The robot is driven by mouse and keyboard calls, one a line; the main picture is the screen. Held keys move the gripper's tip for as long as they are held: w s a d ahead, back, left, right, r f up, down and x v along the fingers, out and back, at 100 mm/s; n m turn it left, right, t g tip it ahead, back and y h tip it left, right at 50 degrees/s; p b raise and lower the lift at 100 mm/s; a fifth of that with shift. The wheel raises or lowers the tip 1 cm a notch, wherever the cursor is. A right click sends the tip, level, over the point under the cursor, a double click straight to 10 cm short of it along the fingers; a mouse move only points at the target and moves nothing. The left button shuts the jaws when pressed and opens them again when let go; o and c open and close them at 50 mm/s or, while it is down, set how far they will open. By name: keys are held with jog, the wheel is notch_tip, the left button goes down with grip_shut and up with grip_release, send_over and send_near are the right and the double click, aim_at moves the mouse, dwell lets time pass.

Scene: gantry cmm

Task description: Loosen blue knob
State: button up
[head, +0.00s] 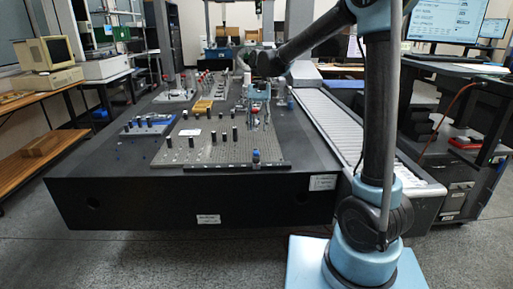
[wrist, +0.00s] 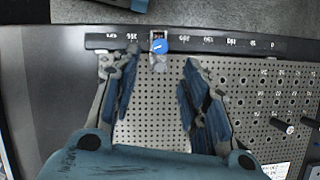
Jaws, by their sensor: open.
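The blue knob (wrist: 159,46) sits on a small metal fixture at the edge of the perforated plate (wrist: 150,125), beside a dark numbered scale bar. In the head view the blue knob (head: 256,153) is at the plate's near edge. My gripper (wrist: 160,65) is open and empty, its two blue-padded fingers spread wide. In the wrist view the knob lies just beyond and between the fingertips, apart from both. In the head view my gripper (head: 257,112) is above the plate, farther back than the knob.
The numbered scale bar (wrist: 215,41) runs along the plate's edge. Several dark pins stand on the plate, with a blue-edged fixture (head: 147,125) to the left. The black table (head: 130,200) has a bare front margin. A ribbed white rail cover (head: 325,120) runs along the right.

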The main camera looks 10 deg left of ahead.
aim_at(256, 151)
jog(key=x, duration=0.8)
jog(key=shift+s+f, duration=0.15)
jog(key=shift+f, duration=0.2)
jog(key=shift+c, duration=0.5)
